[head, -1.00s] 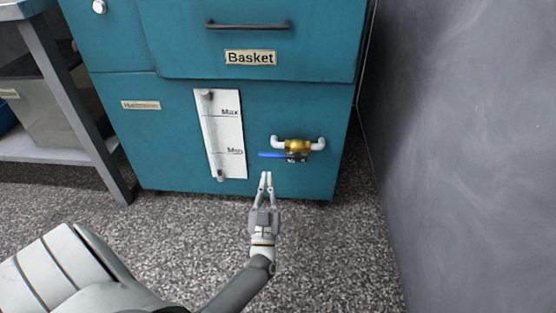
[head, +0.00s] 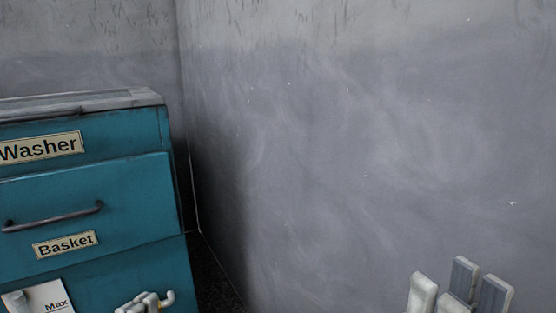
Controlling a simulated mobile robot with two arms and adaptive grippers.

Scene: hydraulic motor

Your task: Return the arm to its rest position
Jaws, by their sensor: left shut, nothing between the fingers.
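The teal washer (head: 95,205) stands at the left, with its "Washer" and "Basket" labels showing. Its white gauge plate (head: 47,297) with "Max" on it is cut off at the bottom edge. The light fingertips of my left gripper (head: 142,304) show at the bottom edge, close together and shut with nothing held. The brass valve and blue handle are not visible. My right gripper (head: 455,292) shows only its finger ends at the bottom right; its opening is unclear.
A grey wall (head: 330,150) fills the middle and right. A narrow dark gap (head: 212,270) separates it from the washer's right side. A dark bar handle (head: 55,217) sticks out from the basket drawer. The floor is mostly out of view.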

